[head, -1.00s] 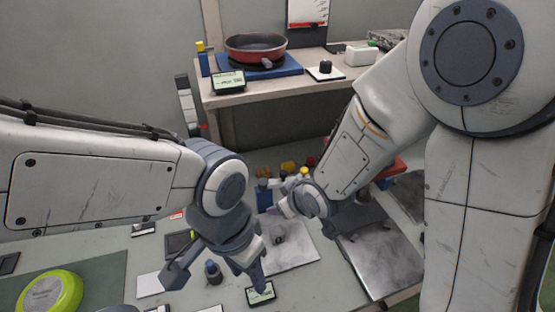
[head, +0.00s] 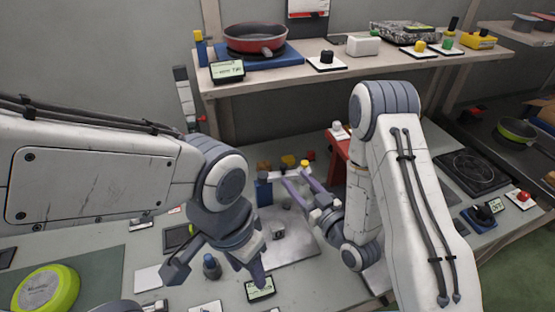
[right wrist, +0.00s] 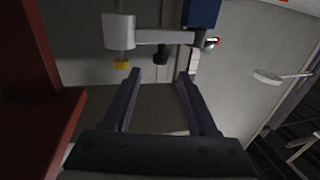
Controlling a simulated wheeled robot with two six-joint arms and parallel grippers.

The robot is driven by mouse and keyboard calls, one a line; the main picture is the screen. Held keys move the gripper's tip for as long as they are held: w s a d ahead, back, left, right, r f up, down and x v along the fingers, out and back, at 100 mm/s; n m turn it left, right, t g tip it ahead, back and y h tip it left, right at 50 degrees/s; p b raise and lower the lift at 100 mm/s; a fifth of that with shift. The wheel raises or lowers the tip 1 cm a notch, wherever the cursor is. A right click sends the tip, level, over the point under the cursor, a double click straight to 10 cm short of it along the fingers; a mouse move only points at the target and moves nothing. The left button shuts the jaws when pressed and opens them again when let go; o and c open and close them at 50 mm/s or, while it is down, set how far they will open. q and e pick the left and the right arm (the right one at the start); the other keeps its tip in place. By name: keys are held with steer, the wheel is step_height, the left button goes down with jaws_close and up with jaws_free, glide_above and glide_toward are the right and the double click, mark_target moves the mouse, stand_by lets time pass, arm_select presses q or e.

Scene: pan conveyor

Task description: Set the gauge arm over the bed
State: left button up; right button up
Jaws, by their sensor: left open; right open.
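In the right wrist view, a pale bar I take for the gauge arm (right wrist: 163,37) runs between a white block (right wrist: 118,31) and a blue post (right wrist: 202,12). A yellow tip (right wrist: 122,64) hangs under the white block. My right gripper (right wrist: 160,75) is open and empty, its fingertips just short of the bar. In the head view, my right gripper (head: 298,179) is beside a blue post (head: 264,192) and a yellow-topped part (head: 305,164). A grey metal plate (head: 300,249), probably the bed, lies below it with a small grey block (head: 278,232). My left gripper (head: 215,277) is open above the table.
A blue knob (head: 211,267) stands between my left fingers, with a small display (head: 261,289) close by. A shelf holds a red pan (head: 255,39). A green pan (head: 47,291) lies at front left.

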mark_target(282, 164)
steer(key=shift+f+b+x, duration=0.25)
steer(key=shift+b+x, duration=1.1)
steer(key=shift+b, duration=0.95)
steer(key=p+x, duration=0.1)
steer(key=x, duration=0.1)
steer(key=p+x, duration=0.1)
steer(key=x, duration=0.1)
steer(key=p+x, duration=0.1)
steer(key=x, duration=0.2)
steer(key=shift+a+r, duration=0.1)
steer(key=shift+r, duration=0.25)
steer(key=shift+w+a, duration=0.15)
steer(key=shift+w, duration=0.1)
steer(key=shift+f, duration=0.1)
steer(key=shift+c, duration=0.3)
jaws_close()
